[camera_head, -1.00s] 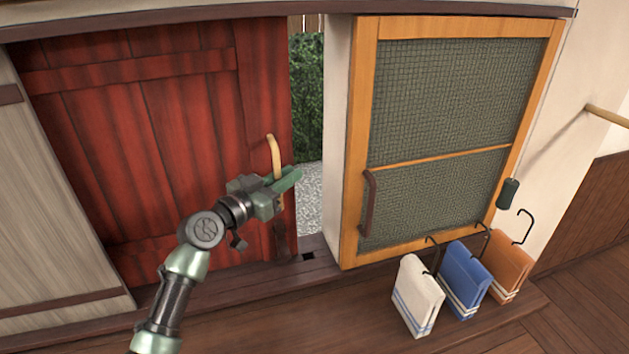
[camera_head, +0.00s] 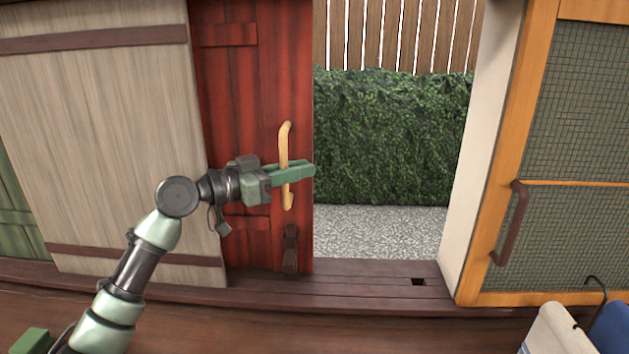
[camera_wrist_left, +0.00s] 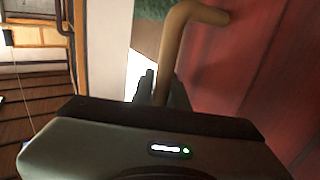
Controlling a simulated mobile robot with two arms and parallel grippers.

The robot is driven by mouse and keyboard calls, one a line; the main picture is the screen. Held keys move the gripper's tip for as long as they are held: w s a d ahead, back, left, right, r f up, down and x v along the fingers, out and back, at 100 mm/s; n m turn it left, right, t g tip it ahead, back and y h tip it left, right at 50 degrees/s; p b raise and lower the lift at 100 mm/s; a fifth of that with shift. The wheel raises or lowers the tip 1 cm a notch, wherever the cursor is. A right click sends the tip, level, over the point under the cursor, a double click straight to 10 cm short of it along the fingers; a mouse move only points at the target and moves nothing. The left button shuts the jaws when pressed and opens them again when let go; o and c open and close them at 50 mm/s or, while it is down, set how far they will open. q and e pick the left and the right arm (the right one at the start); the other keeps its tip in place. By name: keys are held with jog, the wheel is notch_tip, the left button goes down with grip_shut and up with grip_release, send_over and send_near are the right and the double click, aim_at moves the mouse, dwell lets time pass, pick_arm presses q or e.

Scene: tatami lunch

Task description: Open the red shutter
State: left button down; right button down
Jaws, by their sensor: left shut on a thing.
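The red shutter (camera_head: 250,90) stands at the middle left of the head view, its left part hidden behind a pale wooden panel. An opening shows to its right. A tan curved handle (camera_head: 285,143) is fixed near the shutter's right edge. My left gripper (camera_head: 296,171) is shut on this handle. In the left wrist view the handle (camera_wrist_left: 172,50) runs down between the fingers, with the red shutter (camera_wrist_left: 245,70) to the right. My right gripper is not in view.
The pale panel (camera_head: 100,130) is left of the red shutter, with a green panel (camera_head: 15,205) beyond. Through the opening are a hedge (camera_head: 390,140) and gravel (camera_head: 380,230). A screen door (camera_head: 585,140) with a brown handle stands at right. Cloths (camera_head: 555,330) hang at lower right.

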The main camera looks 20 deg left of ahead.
pick_arm(q)
jog(key=shift+f, duration=0.1)
jog(key=c, duration=1.7)
grip_release()
jog(key=shift+a, duration=0.1)
jog(key=shift+s+a, duration=0.1)
jog(key=b+v, duration=0.2)
jog(key=v, duration=0.5)
jog(key=shift+s+a+b, duration=0.2)
jog(key=shift+s+b, duration=0.05)
jog(key=shift+b, duration=0.1)
